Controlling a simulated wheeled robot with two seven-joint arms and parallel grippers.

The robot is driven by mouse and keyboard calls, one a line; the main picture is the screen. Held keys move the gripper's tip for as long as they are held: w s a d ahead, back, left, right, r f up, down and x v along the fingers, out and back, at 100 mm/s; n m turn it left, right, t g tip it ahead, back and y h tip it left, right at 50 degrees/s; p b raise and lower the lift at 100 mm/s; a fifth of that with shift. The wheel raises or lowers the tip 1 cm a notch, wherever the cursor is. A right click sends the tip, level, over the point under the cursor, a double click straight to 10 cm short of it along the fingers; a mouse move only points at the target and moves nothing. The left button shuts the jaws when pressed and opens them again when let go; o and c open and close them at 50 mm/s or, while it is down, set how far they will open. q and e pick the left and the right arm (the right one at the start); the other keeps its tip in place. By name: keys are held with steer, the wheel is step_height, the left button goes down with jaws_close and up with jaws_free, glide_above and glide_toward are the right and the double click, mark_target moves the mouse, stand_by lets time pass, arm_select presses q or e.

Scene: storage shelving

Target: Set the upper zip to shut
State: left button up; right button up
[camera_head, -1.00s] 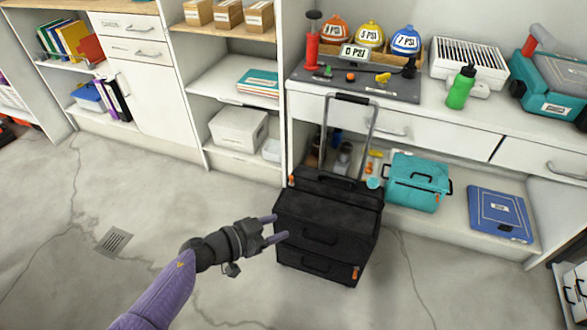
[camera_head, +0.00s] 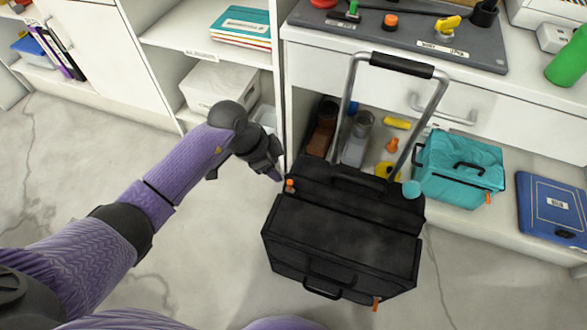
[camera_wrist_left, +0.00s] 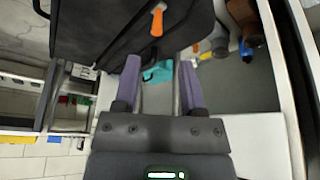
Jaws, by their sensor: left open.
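A black wheeled case (camera_head: 345,235) stands on the floor with its grey pull handle (camera_head: 402,66) raised. An orange zip pull (camera_head: 290,185) sits at the upper section's left end; it is probably the orange tab in the left wrist view (camera_wrist_left: 157,20). My right gripper is not in view.
White shelving stands close behind the case. A teal bag (camera_head: 460,167) and a blue case (camera_head: 556,208) lie on the lower shelf to the right. A white box (camera_head: 216,86) is on the left shelf. The floor left of the case is open.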

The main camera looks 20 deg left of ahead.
mark_target(290, 189)
arm_select(q)
steer(key=b+x, duration=0.3)
steer(key=x, duration=0.2)
steer(key=b+x, duration=0.2)
steer(key=x, duration=0.1)
steer(key=shift+s+f+b, duration=0.25)
steer(key=shift+f+b, duration=0.05)
steer(key=shift+b, duration=0.05)
steer(key=shift+w+d+f, duration=0.15)
steer(key=shift+d+f, duration=0.05)
steer(key=shift+r, duration=0.1)
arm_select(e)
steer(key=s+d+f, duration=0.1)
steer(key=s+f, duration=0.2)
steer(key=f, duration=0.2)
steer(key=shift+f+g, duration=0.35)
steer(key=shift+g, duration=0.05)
arm_select(q)
steer(key=c, duration=0.6)
jaws_close()
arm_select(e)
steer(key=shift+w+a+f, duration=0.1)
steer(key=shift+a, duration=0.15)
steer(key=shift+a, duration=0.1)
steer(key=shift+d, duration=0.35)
